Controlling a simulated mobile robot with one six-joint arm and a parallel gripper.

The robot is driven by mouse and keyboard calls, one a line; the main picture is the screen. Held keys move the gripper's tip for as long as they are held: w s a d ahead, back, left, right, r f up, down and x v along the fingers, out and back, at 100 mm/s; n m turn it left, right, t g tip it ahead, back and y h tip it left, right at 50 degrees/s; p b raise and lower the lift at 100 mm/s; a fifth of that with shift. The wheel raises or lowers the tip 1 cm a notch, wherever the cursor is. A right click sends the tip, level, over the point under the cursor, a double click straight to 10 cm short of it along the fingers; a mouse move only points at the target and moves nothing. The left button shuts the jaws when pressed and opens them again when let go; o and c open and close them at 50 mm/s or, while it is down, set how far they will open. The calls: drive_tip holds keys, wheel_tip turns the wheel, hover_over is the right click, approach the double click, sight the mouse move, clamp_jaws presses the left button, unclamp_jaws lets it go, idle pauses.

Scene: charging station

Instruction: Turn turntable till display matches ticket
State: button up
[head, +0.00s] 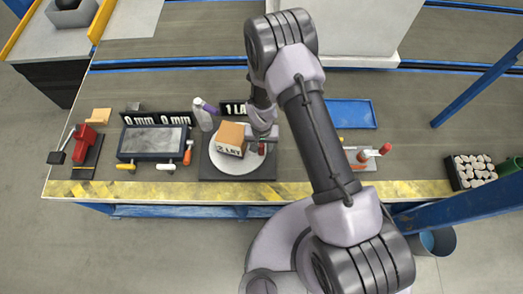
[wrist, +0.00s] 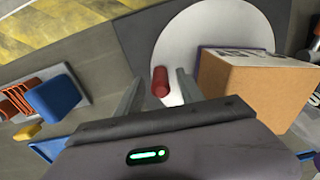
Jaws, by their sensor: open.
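The pale round turntable (head: 243,170) sits on a dark square base near the bench's front edge. A brown box (head: 230,134) stands on it, with a white label on its front that seems to read "2 LST". A red upright peg (wrist: 160,82) stands on the disc near its rim. My gripper (wrist: 160,75) is open, with one finger on each side of the peg; I cannot tell whether they touch it. The box (wrist: 255,90) is right of the fingers in the wrist view. A black sign (head: 232,110) behind the turntable starts "1 LA"; my arm hides the rest.
Left are a grey plate (head: 152,142) with "0 mm" signs and a red tool (head: 85,143). Right are a blue tray (head: 350,113) and a black crate (head: 473,170). A blue post (head: 460,205) crosses the front right.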

wheel_tip(320, 180, down, 2)
drive_tip(key=shift+f, duration=0.1)
clamp_jaws()
idle(1.5)
